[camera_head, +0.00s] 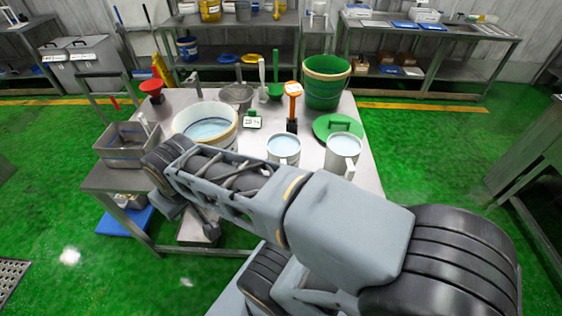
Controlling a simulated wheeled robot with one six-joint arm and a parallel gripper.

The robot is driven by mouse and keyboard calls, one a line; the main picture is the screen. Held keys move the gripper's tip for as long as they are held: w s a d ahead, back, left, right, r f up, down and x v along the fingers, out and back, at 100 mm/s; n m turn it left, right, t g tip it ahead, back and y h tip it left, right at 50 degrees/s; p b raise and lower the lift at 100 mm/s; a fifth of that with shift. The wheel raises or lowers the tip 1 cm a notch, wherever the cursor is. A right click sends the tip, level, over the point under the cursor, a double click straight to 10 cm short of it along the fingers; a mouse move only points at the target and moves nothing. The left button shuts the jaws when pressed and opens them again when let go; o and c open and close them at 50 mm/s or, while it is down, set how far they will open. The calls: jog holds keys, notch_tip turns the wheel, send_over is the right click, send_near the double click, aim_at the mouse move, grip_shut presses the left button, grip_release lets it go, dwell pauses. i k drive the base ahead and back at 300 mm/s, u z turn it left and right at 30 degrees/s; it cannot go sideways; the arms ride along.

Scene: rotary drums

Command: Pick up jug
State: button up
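Two white jugs with pale blue liquid stand upright on the metal table. One jug (284,150) is near the middle, just behind my arm, which hides its lower part. The other jug (342,155) is to its right, with its handle toward the front. My grey arm reaches from the lower right across the table's front edge to the left, in front of both jugs. I cannot make out my gripper's fingers. Nothing is seen held, and both jugs rest on the table.
A white basin (206,124) of liquid, a grey metal bin (122,152), a green bucket (325,82), a green lid (337,127), an orange-handled tool (293,100) and a red funnel (152,88) crowd the table (369,188). Shelves line the back wall. Green floor is open at right.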

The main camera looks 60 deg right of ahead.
aim_at(343, 149)
jog(key=u, duration=0.4)
jog(key=k, duration=0.8)
jog(key=z, duration=1.85)
jog(key=i, duration=0.5)
